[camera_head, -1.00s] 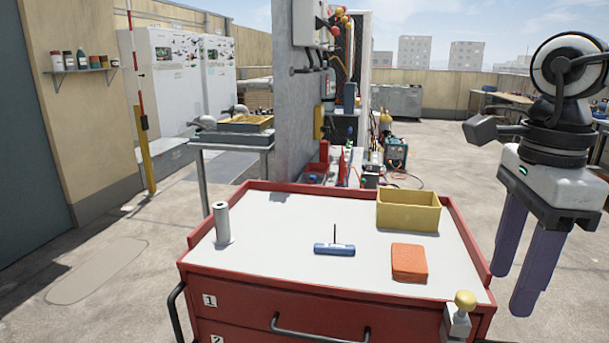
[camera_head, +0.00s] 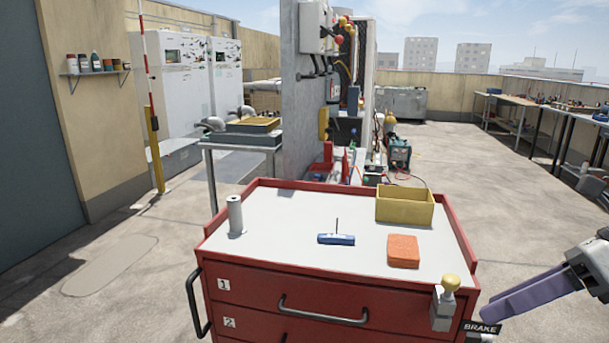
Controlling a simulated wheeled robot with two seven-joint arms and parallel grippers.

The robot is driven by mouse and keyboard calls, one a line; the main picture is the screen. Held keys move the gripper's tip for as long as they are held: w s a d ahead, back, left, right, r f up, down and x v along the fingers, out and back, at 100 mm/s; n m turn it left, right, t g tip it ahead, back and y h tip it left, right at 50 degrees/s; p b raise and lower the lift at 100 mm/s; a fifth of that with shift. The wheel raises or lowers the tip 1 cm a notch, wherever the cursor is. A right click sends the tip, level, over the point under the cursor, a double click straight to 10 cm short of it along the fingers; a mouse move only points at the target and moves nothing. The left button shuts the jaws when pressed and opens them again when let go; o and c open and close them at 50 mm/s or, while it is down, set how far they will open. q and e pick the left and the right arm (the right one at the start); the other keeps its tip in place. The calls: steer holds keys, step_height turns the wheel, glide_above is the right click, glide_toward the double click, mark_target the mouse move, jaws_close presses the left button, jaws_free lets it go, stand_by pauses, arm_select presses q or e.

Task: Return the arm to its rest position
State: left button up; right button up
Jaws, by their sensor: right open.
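My right gripper (camera_head: 490,309) is at the lower right of the head view, its purple fingers pointing left and slightly down. It is open, with nothing seen between the fingers, which overlap in this view. Its tips are close to the right front corner of the red tool cart (camera_head: 300,277) in the picture; whether they touch it I cannot tell. The rest of my right arm runs out of the right edge. My left gripper is not in view.
On the cart top are a grey cylinder (camera_head: 235,214), a blue tool (camera_head: 336,239), an orange block (camera_head: 403,251) and a yellow bin (camera_head: 405,205). A yellow-knobbed brake (camera_head: 446,303) sits at its front right corner. Open floor (camera_head: 500,190) lies to the right.

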steer(key=s+d+f+m+t+h+p, duration=0.1)
steer(key=d+f+m+t, duration=0.1)
steer(key=f+m+t, duration=0.4)
steer(key=s+d+f+m+t+h+p, duration=0.1)
steer(key=d+f+m, duration=0.1)
steer(key=f+m, duration=0.7)
steer(key=s+d+f+m+t+h+p, duration=0.1)
steer(key=d+f+m+t, duration=0.3)
steer(key=m, duration=0.6)
steer(key=s+a+f+m+g+h+p, duration=0.1)
steer(key=s+a+f+m+h, duration=0.1)
steer(key=s+a+f+m, duration=0.3)
steer(key=s+a+f+m+g+h, duration=0.25)
steer(key=a+f+m, duration=0.2)
steer(key=f, duration=0.25)
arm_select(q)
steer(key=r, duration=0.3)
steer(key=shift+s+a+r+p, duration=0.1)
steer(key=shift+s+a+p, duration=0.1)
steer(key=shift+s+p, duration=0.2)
arm_select(e)
steer(key=s+a+f+m+g+y, duration=0.1)
steer(key=s+a+f+m, duration=0.1)
steer(key=a, duration=0.4)
steer(key=s+a+f+m+g, duration=0.1)
steer(key=s+a+f+m, duration=0.1)
steer(key=s+a+m, duration=0.2)
steer(key=shift+a+y, duration=0.35)
steer(key=shift+a, duration=0.65)
